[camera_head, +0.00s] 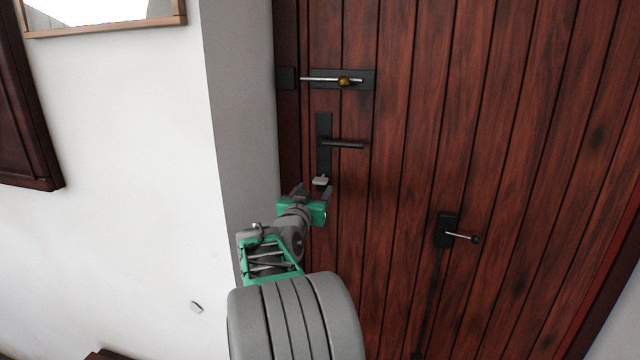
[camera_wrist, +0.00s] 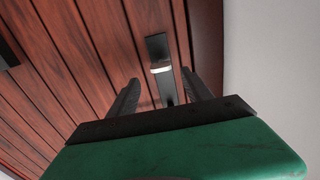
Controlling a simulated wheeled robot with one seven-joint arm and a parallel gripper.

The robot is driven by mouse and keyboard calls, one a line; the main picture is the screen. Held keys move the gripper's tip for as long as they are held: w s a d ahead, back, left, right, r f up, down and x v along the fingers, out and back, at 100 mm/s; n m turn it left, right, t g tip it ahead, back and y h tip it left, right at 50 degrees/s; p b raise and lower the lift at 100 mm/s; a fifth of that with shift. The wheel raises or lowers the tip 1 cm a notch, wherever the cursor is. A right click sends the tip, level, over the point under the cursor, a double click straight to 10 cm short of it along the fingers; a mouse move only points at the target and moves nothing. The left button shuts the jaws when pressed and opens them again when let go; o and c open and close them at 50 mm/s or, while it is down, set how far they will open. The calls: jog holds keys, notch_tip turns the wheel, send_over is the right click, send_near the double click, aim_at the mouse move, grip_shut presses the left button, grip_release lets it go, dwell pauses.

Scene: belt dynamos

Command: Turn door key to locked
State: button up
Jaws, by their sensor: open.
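A pale grey key (camera_head: 321,181) sits at the lower end of the black handle plate (camera_head: 324,128) on the dark red wooden door (camera_head: 400,150). Its flat head looks roughly level in the head view. My gripper (camera_head: 314,189) is open just below and in front of the key. In the wrist view, the key (camera_wrist: 161,69) appears as a pale bar between the two dark fingers (camera_wrist: 160,77). Neither finger visibly touches it, and the depth gap is hard to judge. The keyhole is hidden.
A black lever handle (camera_head: 344,144) sticks out to the right above the key. A sliding bolt (camera_head: 338,80) is higher up, and a second small lever (camera_head: 462,237) is lower right. A grey wall edge (camera_head: 240,120) stands close on the left.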

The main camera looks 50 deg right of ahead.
aim_at(319, 183)
jog(key=p+x, duration=0.1)
jog(key=x, duration=0.6)
jog(key=shift+w+d+p, duration=0.2)
jog(key=shift+p, duration=0.15)
jog(key=shift+c, duration=0.4)
grip_shut()
